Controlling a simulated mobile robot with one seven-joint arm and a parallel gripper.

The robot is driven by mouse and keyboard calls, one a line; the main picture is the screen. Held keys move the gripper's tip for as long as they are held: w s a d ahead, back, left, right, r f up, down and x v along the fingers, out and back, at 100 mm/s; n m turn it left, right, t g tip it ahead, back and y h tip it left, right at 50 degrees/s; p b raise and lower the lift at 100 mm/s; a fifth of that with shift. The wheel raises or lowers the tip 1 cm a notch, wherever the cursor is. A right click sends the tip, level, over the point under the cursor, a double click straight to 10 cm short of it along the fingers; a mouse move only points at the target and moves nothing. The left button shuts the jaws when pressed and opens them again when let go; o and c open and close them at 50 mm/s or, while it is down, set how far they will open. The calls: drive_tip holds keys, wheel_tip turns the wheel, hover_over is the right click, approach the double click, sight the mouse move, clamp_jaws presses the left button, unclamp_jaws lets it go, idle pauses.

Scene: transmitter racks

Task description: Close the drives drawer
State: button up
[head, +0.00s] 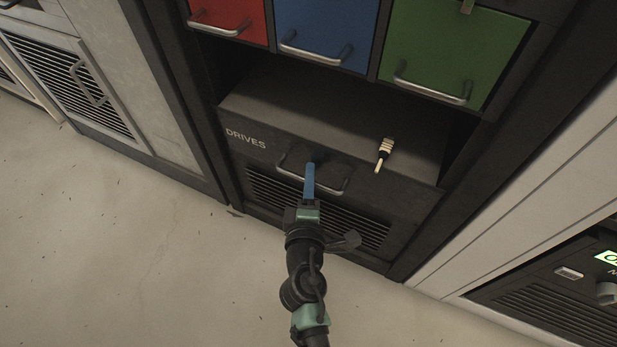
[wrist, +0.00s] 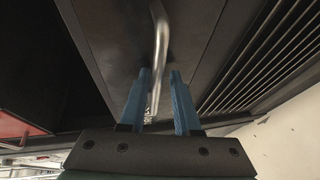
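The drives drawer (head: 262,158) is a dark front lettered DRIVES, low in the dark rack in the head view. It looks flush or nearly flush with the rack; I cannot tell whether a small gap is left. Its metal bar handle (head: 330,191) also shows in the wrist view (wrist: 161,40). My gripper (head: 311,166) is in front of the drawer, its blue fingers overlapping the middle of the handle. In the wrist view the fingers (wrist: 161,72) stand apart, with the bar running into the space between them. Contact with the bar is unclear.
Red (head: 235,15), blue (head: 325,30) and green (head: 450,50) fronts with handles sit higher. Grey cabinets flank the rack. The floor (head: 130,260) in front is clear.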

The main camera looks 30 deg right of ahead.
drive_tip(key=shift+w+d+r, duration=0.1)
drive_tip(key=shift+r, duration=0.35)
drive_tip(key=f+v, duration=0.1)
drive_tip(key=v, duration=1.2)
